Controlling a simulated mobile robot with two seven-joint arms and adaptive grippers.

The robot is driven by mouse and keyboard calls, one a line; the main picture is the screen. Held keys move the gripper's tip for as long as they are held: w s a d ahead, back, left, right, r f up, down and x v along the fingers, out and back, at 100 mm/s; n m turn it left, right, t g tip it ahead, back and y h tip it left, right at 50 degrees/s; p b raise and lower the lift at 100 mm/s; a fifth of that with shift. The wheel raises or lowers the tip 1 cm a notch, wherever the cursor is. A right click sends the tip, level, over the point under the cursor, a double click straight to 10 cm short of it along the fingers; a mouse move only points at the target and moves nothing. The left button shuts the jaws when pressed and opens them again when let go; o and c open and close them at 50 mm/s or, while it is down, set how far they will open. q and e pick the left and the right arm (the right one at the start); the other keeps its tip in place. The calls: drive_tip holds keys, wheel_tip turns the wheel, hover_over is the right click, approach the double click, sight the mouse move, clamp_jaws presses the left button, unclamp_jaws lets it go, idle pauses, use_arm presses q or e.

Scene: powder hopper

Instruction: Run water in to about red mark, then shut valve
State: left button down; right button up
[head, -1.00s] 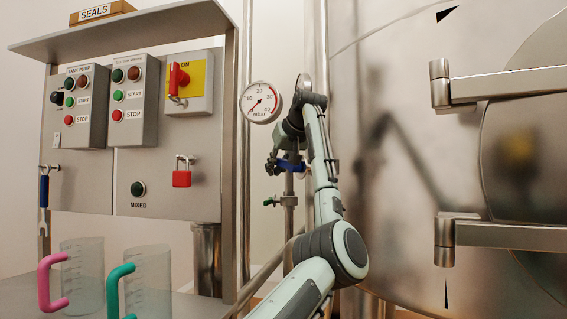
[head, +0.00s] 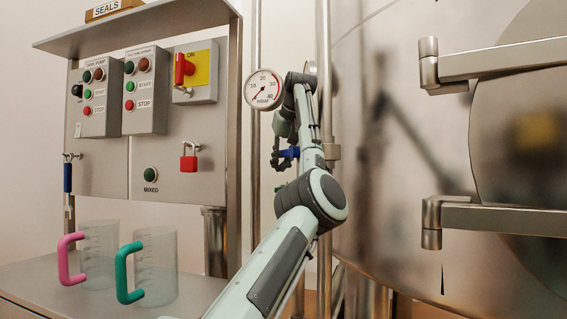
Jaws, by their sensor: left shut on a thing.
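The handle's visible part lies roughly level. No red level mark or water can be made out. My right gripper is not in view.
A steel tank (head: 400,130) with a hinged round door (head: 520,150) fills the right. At left, a control panel (head: 105,170) carries buttons, a red switch (head: 184,68) and a red padlock (head: 189,160). Clear jugs with pink (head: 68,262) and teal (head: 124,275) handles stand on the shelf (head: 40,280).

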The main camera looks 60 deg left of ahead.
use_arm(q)
drive_tip(key=shift+f, duration=0.5)
drive_tip(key=c, duration=1.9)
unclamp_jaws()
drive_tip(key=shift+o, duration=1.3)
drive_tip(key=shift+a+f, duration=0.15)
drive_tip(key=shift+o, duration=1.1)
drive_tip(key=shift+r, duration=0.3)
drive_tip(key=shift+r, duration=0.1)
wheel_tip(320, 180, up, 9)
hover_over(288, 153)
drive_tip(key=w+a, duration=0.1)
drive_tip(key=shift+w+r, duration=0.1)
drive_tip(key=shift+w, duration=0.05)
